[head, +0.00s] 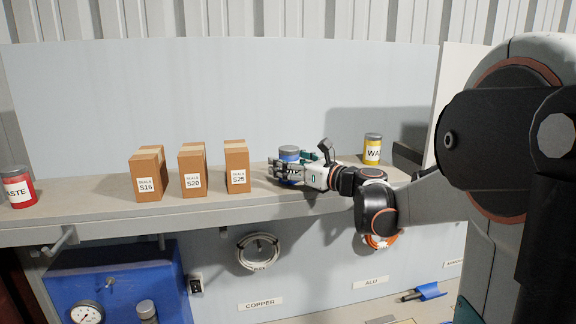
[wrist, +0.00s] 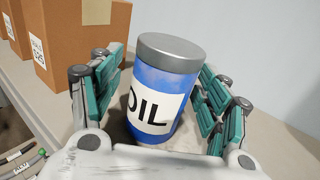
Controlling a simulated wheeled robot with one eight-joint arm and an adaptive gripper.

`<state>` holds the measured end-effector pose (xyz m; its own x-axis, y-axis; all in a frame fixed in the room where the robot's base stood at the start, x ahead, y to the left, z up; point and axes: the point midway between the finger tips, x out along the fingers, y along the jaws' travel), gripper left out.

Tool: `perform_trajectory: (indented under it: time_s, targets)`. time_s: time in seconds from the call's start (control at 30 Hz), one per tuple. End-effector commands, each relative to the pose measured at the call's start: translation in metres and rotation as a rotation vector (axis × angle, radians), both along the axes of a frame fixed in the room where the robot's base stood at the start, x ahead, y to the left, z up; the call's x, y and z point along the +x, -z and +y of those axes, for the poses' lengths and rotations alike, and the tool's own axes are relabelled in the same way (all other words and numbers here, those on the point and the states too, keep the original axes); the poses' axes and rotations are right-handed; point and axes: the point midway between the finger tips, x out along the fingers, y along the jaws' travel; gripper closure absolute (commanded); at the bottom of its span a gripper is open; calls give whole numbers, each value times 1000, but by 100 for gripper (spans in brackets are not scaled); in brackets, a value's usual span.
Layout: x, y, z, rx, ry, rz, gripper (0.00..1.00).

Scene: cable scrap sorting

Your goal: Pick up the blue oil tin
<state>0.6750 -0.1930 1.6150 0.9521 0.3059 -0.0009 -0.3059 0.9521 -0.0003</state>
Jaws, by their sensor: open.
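The blue oil tin (wrist: 164,88) has a grey lid and a white label reading OIL. It stands on the shelf between the S25 box and the yellow tin, and in the head view its top (head: 289,153) shows behind my gripper. My gripper (wrist: 160,95) is open, with its teal-padded fingers on both sides of the tin. In the head view my gripper (head: 292,170) reaches in from the right at shelf height. The lower part of the tin is partly hidden by my gripper, and I cannot tell whether any finger touches it.
Cardboard boxes S16 (head: 147,174), S20 (head: 193,170) and S25 (head: 237,167) stand left of the tin on the shelf (head: 100,200). A yellow tin (head: 372,149) stands to the right, and a red tin (head: 18,188) at the far left. A wall rises behind.

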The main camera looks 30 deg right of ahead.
Motion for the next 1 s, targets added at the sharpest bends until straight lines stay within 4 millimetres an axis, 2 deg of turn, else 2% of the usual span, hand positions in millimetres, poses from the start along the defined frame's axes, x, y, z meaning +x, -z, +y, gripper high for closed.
perform_trajectory:
  time_s: [0.2, 0.4, 0.47, 0.77, 1.0]
  targets:
    - [1, 0, 0, 0, 1, 0, 30]
    - [1, 0, 0, 0, 1, 0, 75]
    - [1, 0, 0, 0, 1, 0, 86]
    - [1, -1, 0, 0, 2, 0, 86]
    - [1, -15, 0, 0, 1, 0, 86]
